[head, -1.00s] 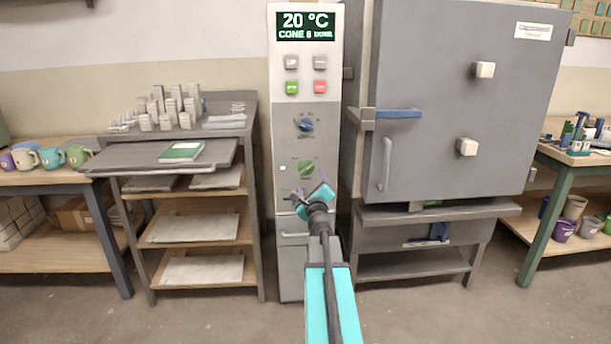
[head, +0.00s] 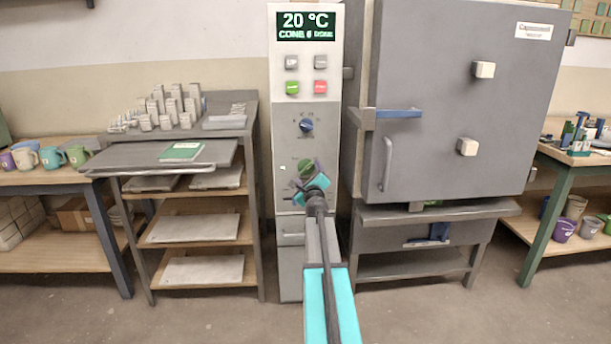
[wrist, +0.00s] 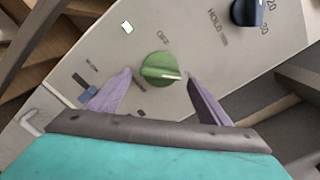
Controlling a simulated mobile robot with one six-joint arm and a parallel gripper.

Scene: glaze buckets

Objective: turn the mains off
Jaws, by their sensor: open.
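The tall kiln control panel (head: 327,150) stands in the middle of the head view. Its green knob (head: 305,167) sits low on the panel, below a blue knob (head: 306,125). In the wrist view the green knob (wrist: 160,70) is near the middle, with "OFF" printed above it and its white pointer line aimed to the right, away from that word. My gripper (wrist: 155,88) is open and empty. Its purple fingers lie on either side of the green knob in that view; I see no contact. In the head view my gripper (head: 308,184) partly covers the panel just below the knob.
A small blue slider (wrist: 88,93) is close to the left finger. The blue knob (wrist: 248,12) is at the upper right. The grey kiln (head: 450,100) with its door handle stands right of the panel; a shelf rack (head: 250,190) stands left.

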